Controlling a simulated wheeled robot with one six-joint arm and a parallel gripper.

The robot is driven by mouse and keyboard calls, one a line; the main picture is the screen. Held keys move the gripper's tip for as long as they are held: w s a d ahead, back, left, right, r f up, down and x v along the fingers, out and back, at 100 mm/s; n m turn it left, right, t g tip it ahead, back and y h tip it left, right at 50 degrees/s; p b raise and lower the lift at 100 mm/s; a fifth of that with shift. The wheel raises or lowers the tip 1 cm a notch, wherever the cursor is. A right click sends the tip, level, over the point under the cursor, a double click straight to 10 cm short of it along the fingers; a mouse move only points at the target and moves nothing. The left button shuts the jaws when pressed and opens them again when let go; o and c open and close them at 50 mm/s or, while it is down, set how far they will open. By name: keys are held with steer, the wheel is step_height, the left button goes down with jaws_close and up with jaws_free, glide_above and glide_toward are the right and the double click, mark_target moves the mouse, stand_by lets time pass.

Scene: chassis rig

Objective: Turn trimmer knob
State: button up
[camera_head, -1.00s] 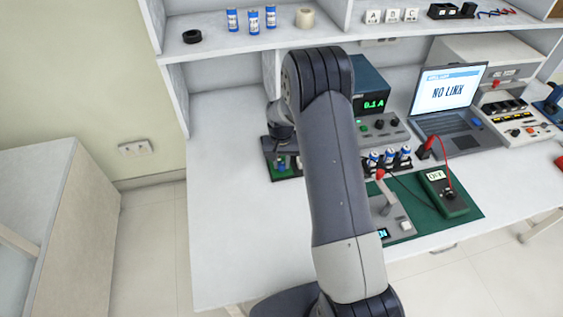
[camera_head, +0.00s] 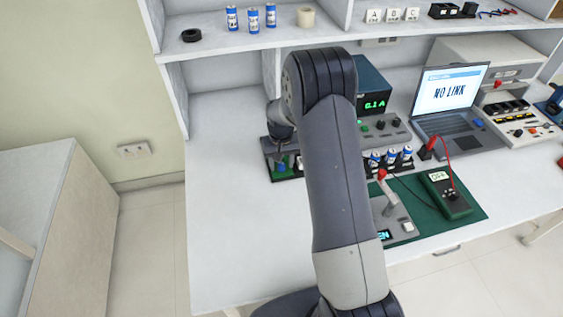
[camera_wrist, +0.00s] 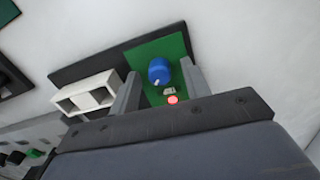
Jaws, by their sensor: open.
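The trimmer knob (camera_wrist: 160,71) is a blue round knob with a small white mark, standing on a green board (camera_wrist: 170,48) in the wrist view. My gripper (camera_wrist: 160,84) is open, with one grey finger on each side of the knob. I see a gap on both sides, and I cannot tell how high the fingertips are above the board. A red round light (camera_wrist: 172,100) and a small pale part sit on the board near my gripper's palm. In the head view the blue knob (camera_head: 282,168) shows at the left of my arm, under the wrist.
A white two-compartment holder (camera_wrist: 88,95) stands beside the green board. In the head view, a power supply (camera_head: 372,85) reading 0.1 A, a laptop (camera_head: 448,95) showing NO LINK and a meter (camera_head: 446,193) stand to the right. The bench's left part is clear.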

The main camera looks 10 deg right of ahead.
mark_target(281, 164)
step_height(281, 164, up, 11)
steer(key=b, duration=0.1)
stand_by(0.4)
steer(key=shift+f, duration=0.2)
step_height(281, 164, down, 11)
steer(key=shift+s+p, duration=0.1)
steer(key=shift+p, duration=0.45)
steer(key=shift+r+m+p, duration=0.3)
steer(key=shift+m+p, duration=0.1)
steer(key=shift+p, duration=0.05)
steer(key=shift+m+p, duration=0.35)
steer(key=shift+m, duration=0.05)
steer(key=shift+f, duration=0.1)
